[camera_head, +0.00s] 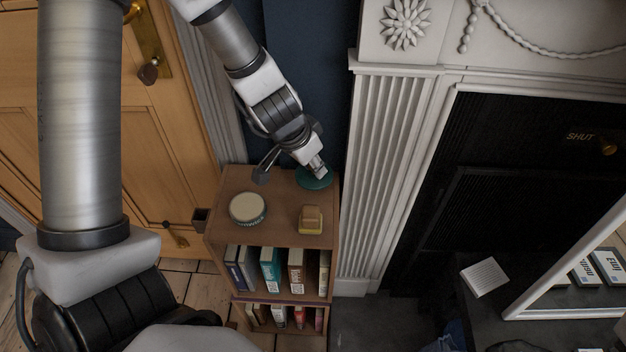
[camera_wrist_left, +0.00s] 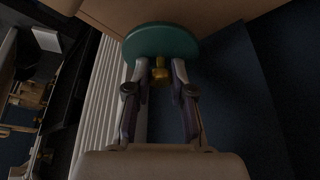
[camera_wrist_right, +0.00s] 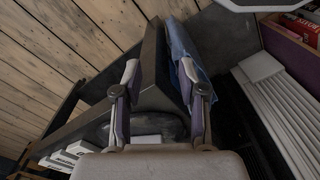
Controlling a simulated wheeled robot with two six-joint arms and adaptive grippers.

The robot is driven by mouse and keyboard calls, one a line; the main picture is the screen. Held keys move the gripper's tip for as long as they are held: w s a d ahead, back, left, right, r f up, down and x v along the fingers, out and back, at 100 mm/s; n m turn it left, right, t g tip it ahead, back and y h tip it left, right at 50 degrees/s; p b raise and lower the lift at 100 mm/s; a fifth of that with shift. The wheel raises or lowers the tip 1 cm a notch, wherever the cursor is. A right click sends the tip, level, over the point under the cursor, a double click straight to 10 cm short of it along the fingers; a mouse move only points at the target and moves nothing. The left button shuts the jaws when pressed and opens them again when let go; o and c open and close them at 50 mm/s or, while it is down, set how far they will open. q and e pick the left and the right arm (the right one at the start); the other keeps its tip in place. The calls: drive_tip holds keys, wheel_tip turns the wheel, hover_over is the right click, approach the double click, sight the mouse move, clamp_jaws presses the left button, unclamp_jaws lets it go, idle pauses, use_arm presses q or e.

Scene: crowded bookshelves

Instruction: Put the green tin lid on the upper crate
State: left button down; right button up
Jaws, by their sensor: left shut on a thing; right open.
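The green tin lid (camera_head: 313,181) is a dark teal disc with a brass knob; it shows in the left wrist view (camera_wrist_left: 160,42), with the knob (camera_wrist_left: 160,73) between the fingers. My left gripper (camera_head: 318,169) is shut on the lid by this knob. The lid is at the back right corner of the upper crate (camera_head: 275,188), partly past its edge. I cannot tell whether it touches the wood. The upper crate is wooden, holds books and stands on a lower crate (camera_head: 240,302). My right gripper (camera_wrist_right: 160,75) is open and empty, away from the crates.
A round cream-topped tin (camera_head: 247,207) and a yellow object (camera_head: 311,219) stand on the upper crate's top, with bare wood between and behind them. A white fluted pilaster (camera_head: 385,170) rises close on the right. A wooden door (camera_head: 160,120) is on the left.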

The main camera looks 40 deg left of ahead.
sight(312, 174)
use_arm(q)
wheel_tip(312, 174, down, 4)
drive_tip(key=b, duration=0.3)
drive_tip(key=shift+r, duration=0.3)
drive_tip(key=shift+f, duration=0.25)
drive_tip(key=c, duration=1)
unclamp_jaws()
drive_tip(key=shift+r, duration=0.1)
drive_tip(key=p+v, duration=1.1)
drive_tip(key=v, duration=0.1)
drive_tip(key=shift+r, duration=0.2)
